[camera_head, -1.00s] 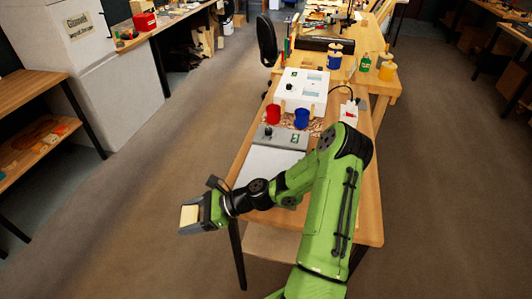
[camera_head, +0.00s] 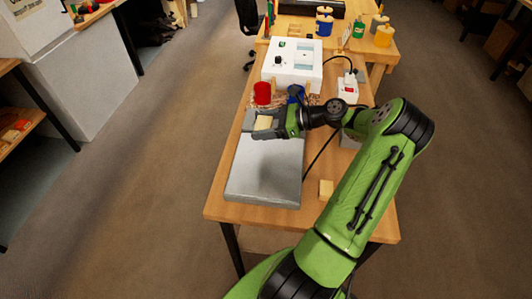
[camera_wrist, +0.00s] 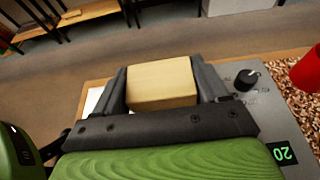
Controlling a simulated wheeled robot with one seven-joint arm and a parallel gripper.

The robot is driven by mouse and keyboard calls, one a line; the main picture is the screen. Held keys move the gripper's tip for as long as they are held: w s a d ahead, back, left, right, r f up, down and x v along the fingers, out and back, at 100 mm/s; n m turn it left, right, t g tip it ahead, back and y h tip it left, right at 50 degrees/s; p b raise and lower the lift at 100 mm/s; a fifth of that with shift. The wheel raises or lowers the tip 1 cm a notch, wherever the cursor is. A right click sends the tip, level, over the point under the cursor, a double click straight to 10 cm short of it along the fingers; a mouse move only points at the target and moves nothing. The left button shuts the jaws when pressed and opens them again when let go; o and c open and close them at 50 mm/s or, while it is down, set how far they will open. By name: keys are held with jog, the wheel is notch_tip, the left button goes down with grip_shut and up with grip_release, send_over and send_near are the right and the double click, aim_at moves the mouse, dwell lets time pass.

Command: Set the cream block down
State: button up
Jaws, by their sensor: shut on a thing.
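The cream block (camera_head: 263,122) is between the fingers of my gripper (camera_head: 262,122), over the far end of the grey plate device (camera_head: 262,175) on the bench. In the wrist view the cream block (camera_wrist: 162,82) sits squarely between the two dark fingers of my gripper (camera_wrist: 163,85), which is shut on it. The device's knob and green display reading 20 show in the wrist view. I cannot tell how high the block is above the device. A second cream block (camera_head: 326,189) lies on the wooden bench, right of the device.
A red cup (camera_head: 262,93) and a blue cup (camera_head: 296,93) stand just beyond my gripper, by brown granules (camera_wrist: 303,108). A white box (camera_head: 292,63) stands behind them. The bench's front right (camera_head: 350,225) has bare wood.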

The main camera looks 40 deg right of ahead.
aim_at(264, 149)
notch_tip(264, 149, down, 8)
jog(key=b, duration=0.2)
jog(key=shift+b, duration=0.35)
jog(key=shift+r, duration=0.15)
jog(key=o, duration=1)
